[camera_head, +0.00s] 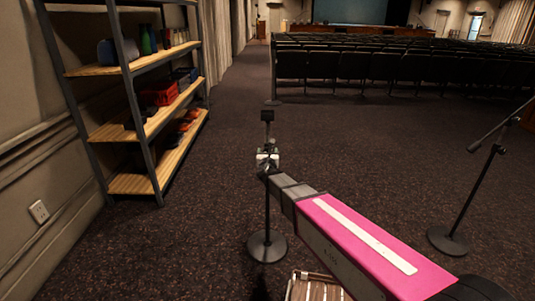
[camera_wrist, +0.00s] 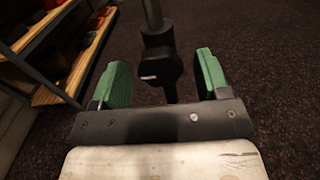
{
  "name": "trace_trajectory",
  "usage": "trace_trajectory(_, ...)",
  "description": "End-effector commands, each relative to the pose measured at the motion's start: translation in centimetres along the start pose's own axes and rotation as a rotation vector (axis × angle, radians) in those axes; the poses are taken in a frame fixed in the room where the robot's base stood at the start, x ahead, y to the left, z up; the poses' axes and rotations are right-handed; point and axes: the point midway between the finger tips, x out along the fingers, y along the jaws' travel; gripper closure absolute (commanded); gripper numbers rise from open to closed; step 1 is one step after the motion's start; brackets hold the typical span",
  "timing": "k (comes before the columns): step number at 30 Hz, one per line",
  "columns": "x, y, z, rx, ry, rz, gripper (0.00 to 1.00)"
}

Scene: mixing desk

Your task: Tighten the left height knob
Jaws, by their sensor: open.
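The left microphone stand (camera_head: 267,220) stands upright on a round black base, with a small dark piece at its top. Its black height knob, a thick collar on the pole, shows in the wrist view (camera_wrist: 160,58). My gripper (camera_wrist: 163,70) is open, with one green finger pad on each side of the pole. The knob lies between and slightly beyond the pads, with a gap on both sides. In the head view my gripper (camera_head: 267,159) is at the pole's upper part and hides the knob there.
A second stand (camera_head: 467,205) with a boom is at the right. A shelf (camera_head: 150,122) with several items lines the left wall. Rows of dark seats (camera_head: 350,68) are behind. A slatted crate-like thing (camera_head: 315,289) is at the bottom. Carpet between is clear.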

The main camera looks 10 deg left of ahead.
Motion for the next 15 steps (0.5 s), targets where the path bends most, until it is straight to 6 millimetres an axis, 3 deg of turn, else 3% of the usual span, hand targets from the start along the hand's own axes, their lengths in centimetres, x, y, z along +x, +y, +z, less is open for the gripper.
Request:
trace_trajectory(10, 0.57, 0.00, 0.02, 0.000, 0.000, 0.001, 0.34)
trace_trajectory(14, 0.56, 0.00, 0.02, 0.000, 0.000, 0.001, 0.76)
trace_trajectory(15, 0.56, 0.00, 0.02, 0.000, 0.000, 0.001, 0.81)
